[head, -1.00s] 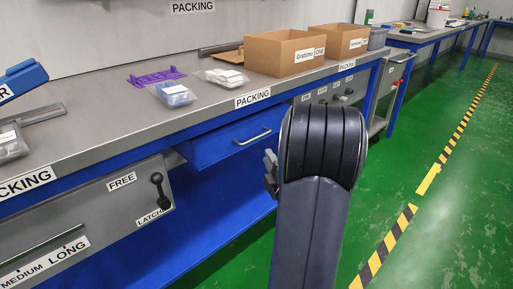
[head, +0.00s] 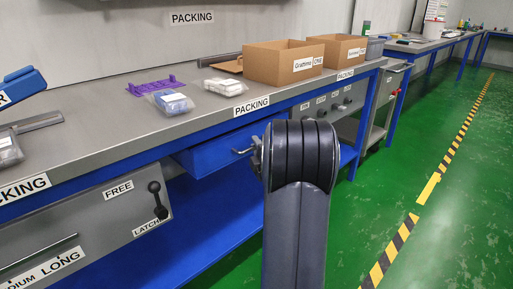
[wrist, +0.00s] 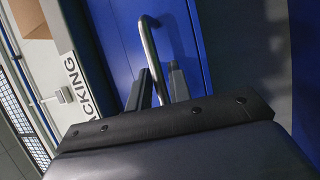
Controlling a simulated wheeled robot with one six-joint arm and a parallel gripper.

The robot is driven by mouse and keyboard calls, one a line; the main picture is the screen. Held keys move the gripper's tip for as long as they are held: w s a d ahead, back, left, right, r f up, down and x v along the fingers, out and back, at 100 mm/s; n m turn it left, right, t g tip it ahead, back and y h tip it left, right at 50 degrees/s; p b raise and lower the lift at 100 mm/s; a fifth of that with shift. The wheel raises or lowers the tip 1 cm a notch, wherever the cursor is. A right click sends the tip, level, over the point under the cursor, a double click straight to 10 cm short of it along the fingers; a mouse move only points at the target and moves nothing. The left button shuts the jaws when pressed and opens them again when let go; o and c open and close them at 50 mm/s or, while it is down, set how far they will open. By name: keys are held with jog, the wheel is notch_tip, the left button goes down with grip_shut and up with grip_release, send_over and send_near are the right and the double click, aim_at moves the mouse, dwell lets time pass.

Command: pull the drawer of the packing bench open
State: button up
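The blue drawer (head: 208,156) hangs under the packing bench top (head: 110,135) in the head view. The right part of its front is hidden behind my arm. Its metal bar handle (head: 241,151) shows just left of my gripper (head: 257,157), which is mostly hidden by my own wrist. In the wrist view the drawer front (wrist: 185,35) is close ahead, and the handle (wrist: 149,45) runs down between the two dark fingers of my gripper (wrist: 160,88). The fingers are apart, with gaps visible beside the bar. Contact with the bar cannot be told.
A grey panel (head: 85,235) with a black latch knob (head: 158,200) is at the left. Bagged parts (head: 170,102), a purple rack (head: 152,85) and cardboard boxes (head: 283,65) stand on the bench. Green floor (head: 385,190) is open to the right.

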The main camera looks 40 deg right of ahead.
grip_shut()
dwell(0.5)
